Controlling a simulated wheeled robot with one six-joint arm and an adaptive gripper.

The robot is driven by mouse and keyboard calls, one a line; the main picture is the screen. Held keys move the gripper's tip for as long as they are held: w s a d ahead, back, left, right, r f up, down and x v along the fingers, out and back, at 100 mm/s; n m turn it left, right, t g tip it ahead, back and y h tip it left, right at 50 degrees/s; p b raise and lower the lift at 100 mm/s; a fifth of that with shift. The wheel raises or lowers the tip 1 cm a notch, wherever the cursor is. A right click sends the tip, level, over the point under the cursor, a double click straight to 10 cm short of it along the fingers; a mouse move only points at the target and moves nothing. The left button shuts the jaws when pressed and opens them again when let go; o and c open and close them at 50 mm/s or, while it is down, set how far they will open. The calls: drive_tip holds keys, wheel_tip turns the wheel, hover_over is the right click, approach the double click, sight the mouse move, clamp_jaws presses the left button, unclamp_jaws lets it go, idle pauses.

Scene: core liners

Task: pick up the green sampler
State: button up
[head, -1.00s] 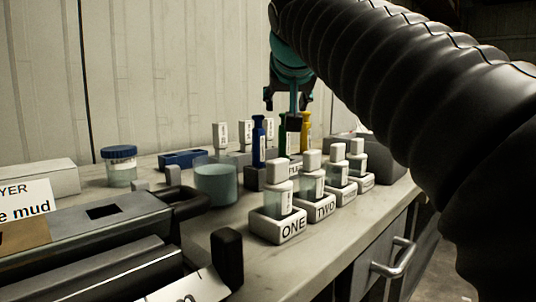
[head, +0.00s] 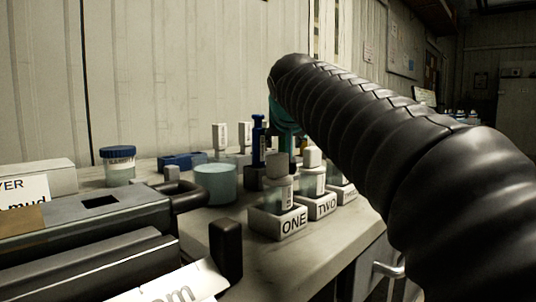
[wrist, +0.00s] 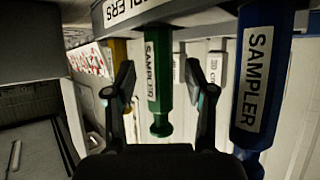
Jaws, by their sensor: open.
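The green sampler (wrist: 158,85) stands in the dark sampler rack (wrist: 215,17), with its white label toward the wrist camera. The wrist view shows the rack at the top. My gripper (wrist: 159,72) is open, with one finger on each side of the green sampler. I see gaps between the fingers and the sampler, and the jaws are not closed on it. In the head view my gripper is low at the rack, mostly hidden behind my arm and the containers. The green sampler is hidden there.
A blue sampler (wrist: 258,80) stands close to the right finger in the wrist view. A yellow sampler (wrist: 119,52) is beside the left finger. Holders marked ONE (head: 278,222) and TWO (head: 319,206) stand in front, near a teal cup (head: 215,184).

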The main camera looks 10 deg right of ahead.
drive_tip(key=shift+w+f, duration=0.1)
drive_tip(key=shift+w, duration=0.1)
clamp_jaws()
